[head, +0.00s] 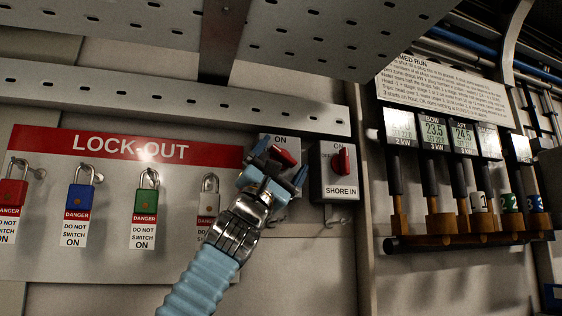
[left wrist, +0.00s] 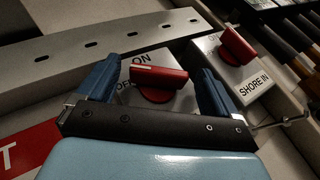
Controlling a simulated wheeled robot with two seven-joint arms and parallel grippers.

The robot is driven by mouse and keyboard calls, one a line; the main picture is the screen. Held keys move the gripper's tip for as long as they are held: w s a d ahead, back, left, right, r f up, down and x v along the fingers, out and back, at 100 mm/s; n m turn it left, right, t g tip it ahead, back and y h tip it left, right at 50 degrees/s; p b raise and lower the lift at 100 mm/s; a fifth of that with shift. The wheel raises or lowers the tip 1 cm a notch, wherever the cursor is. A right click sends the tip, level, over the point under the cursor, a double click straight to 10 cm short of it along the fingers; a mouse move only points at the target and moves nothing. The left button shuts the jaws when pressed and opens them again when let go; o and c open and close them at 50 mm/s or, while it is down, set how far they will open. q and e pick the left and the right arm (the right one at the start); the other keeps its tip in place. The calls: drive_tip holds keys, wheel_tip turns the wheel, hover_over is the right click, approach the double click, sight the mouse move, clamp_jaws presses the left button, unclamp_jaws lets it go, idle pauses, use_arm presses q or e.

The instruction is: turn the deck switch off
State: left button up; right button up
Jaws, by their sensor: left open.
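A grey switch box with a red handle (head: 284,157) sits on the wall right of the LOCK-OUT board. Its ON label shows in both views; its name plate is hidden behind my gripper, so I cannot read it as the deck switch. In the left wrist view the red handle (left wrist: 160,82) lies between the fingers, apart from both. It is slanted, unlike the upright SHORE IN handle, and its marked end lies between ON and the partly hidden OFF. My left gripper (head: 281,161) is open, with a blue finger on either side of the handle. My right gripper is out of view.
The SHORE IN switch (head: 341,160) is close on the right. The LOCK-OUT board (head: 110,180) with several padlocks hangs on the left. A slotted rail (head: 180,98) runs above.

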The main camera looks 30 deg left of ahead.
use_arm(q)
drive_tip(key=b+v, duration=1.2)
drive_tip(key=v, duration=0.1)
drive_tip(key=shift+s+f+b, duration=0.3)
drive_tip(key=shift+b, duration=0.1)
